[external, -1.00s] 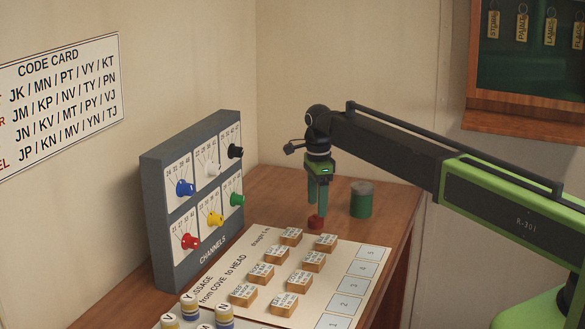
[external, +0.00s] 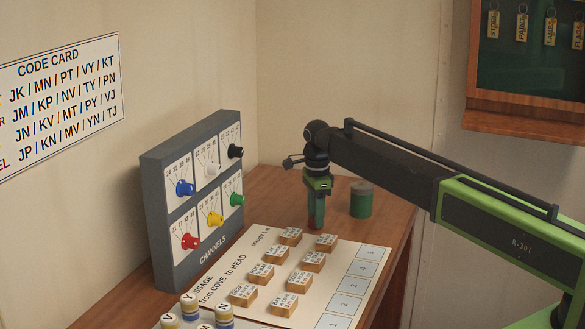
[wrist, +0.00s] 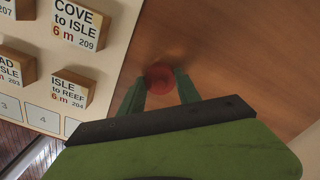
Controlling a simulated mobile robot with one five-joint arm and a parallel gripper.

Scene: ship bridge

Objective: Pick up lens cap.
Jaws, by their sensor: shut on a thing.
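The lens cap, a small red round piece, lies on the brown desk (external: 276,182) beyond the top edge of the message sheet. In the wrist view the lens cap (wrist: 159,75) sits between the tips of my green fingers. My gripper (external: 315,224) points straight down at the desk and is shut on the cap. It also shows in the wrist view (wrist: 160,86). In the external view the fingers hide most of the cap. I see no clear gap between the cap and the desk.
A green can (external: 361,200) with a grey top stands just right of my gripper. Several labelled wooden blocks (external: 290,237) sit on the pale sheet (external: 343,259) in front. The grey channels panel (external: 159,233) with coloured knobs stands at the left.

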